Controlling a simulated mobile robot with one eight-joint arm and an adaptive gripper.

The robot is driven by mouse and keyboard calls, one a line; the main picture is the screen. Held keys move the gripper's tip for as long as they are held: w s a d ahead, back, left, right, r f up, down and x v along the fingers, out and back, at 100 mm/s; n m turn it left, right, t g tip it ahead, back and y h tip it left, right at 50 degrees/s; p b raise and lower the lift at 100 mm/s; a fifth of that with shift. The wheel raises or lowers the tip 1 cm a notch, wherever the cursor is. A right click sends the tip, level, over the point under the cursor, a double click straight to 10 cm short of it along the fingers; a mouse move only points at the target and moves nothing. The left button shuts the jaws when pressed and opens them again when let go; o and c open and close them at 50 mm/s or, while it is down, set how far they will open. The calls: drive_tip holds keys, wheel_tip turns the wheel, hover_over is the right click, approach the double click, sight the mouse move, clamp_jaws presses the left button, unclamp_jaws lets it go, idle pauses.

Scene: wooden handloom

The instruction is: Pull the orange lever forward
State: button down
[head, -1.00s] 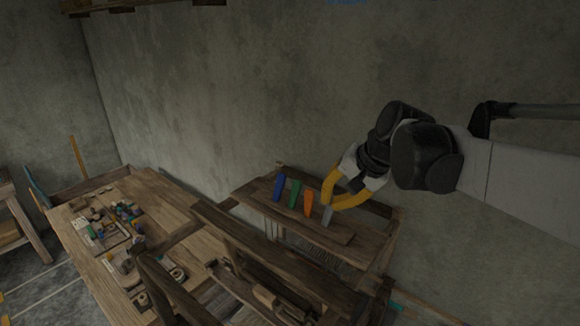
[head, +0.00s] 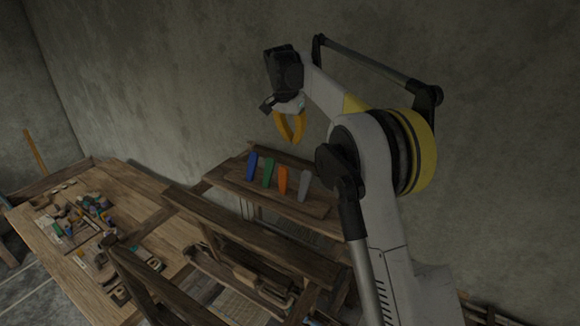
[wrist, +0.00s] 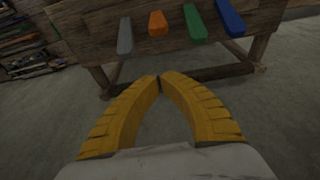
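The orange lever (head: 283,180) stands on the loom's wooden lever board (head: 237,189), between a green lever (head: 268,172) and a grey lever (head: 304,185). A blue lever (head: 251,165) is at the left end of the row. In the wrist view the orange lever (wrist: 157,23) is near the top edge, with the grey lever (wrist: 125,35) to its left. My gripper (head: 290,141) hangs above the lever row, apart from all levers. Its yellow fingertips (wrist: 160,77) meet or nearly meet, with nothing between them.
The loom's wooden beams (head: 250,232) stand in front of the lever board. A wooden table (head: 150,215) with several small items is at the left. A bare wall (head: 190,80) rises behind the loom. The air above the levers is free apart from my arm.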

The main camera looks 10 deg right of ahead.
sight(283, 181)
drive_tip(key=p+x, duration=0.2)
drive_tip(key=x, duration=0.8)
drive_tip(key=s+a, duration=0.1)
drive_tip(key=s+a+p, duration=0.1)
drive_tip(key=s+a, duration=0.1)
drive_tip(key=shift+s+r+p, duration=0.1)
drive_tip(key=shift+r+p, duration=0.1)
drive_tip(key=shift+p, duration=0.1)
drive_tip(key=shift+f, duration=0.15)
drive_tip(key=shift+a+b, duration=0.1)
drive_tip(key=shift+b, duration=0.25)
